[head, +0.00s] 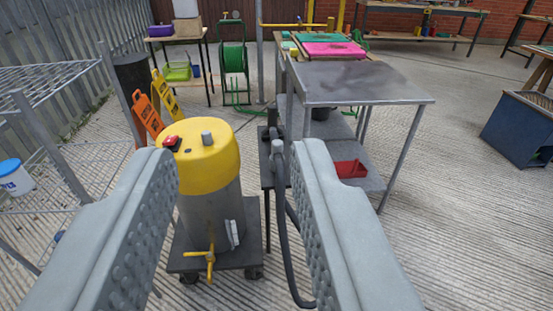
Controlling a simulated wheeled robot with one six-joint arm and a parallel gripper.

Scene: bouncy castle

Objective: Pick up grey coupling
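My gripper (238,160) is open, its two grey fingers wide apart with nothing between the tips. A yellow-topped grey drum machine (212,205) stands beyond and below the fingers. A short grey cylinder (207,138) stands upright on its yellow lid, apart from my fingers; it may be the grey coupling. Another grey piece (278,149) shows at the top of a dark grey hose (291,225), near the right fingertip. I cannot tell for certain which is the coupling. The right finger hides part of the hose.
A dark narrow stand (266,160) is right of the drum. A metal table (355,82) with a red tray (350,169) below stands behind. A wire rack (55,80) is at left, orange signs (148,114) behind the drum. Ribbed floor (470,220) is clear at right.

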